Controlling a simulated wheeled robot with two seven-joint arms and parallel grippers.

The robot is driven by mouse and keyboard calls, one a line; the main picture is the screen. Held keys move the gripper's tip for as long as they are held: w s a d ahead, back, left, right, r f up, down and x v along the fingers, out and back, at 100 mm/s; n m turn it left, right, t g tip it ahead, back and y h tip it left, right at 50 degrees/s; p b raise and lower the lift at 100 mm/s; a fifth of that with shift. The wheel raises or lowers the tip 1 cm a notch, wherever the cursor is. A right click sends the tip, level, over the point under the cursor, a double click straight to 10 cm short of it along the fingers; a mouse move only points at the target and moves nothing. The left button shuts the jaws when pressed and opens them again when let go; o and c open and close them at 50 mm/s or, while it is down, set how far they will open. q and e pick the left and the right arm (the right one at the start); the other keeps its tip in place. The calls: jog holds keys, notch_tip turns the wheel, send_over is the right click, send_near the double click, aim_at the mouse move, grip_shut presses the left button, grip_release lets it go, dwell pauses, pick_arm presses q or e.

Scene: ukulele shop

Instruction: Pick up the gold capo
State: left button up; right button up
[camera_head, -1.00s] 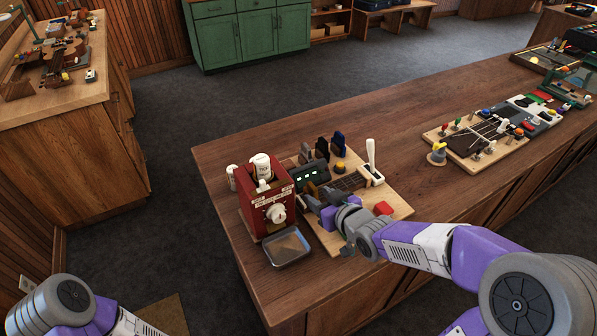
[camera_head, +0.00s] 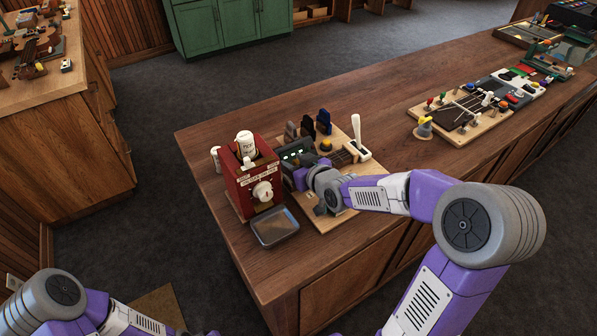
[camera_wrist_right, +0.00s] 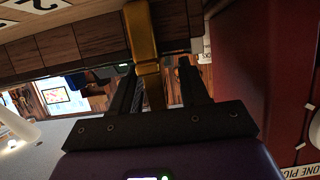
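The gold capo (camera_wrist_right: 145,40) is a shiny gold bar in the right wrist view, running from the top edge down between the fingers of my right gripper (camera_wrist_right: 157,66). The fingers stand apart on either side of it, with a visible gap on the right side; contact on the left side is unclear. In the head view my right gripper (camera_head: 300,178) is low over the light wooden board (camera_head: 341,216), beside the red box (camera_head: 251,187). The capo cannot be made out there behind the hand. My left arm is at the lower left; its gripper is out of view.
A metal tray (camera_head: 275,228) sits in front of the red box. Dark upright capos (camera_head: 323,122), a yellow knob (camera_head: 326,146) and a white lever (camera_head: 357,130) stand at the board's back. Another board of tools (camera_head: 462,112) lies to the right, with bare counter between.

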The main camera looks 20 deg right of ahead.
grip_shut()
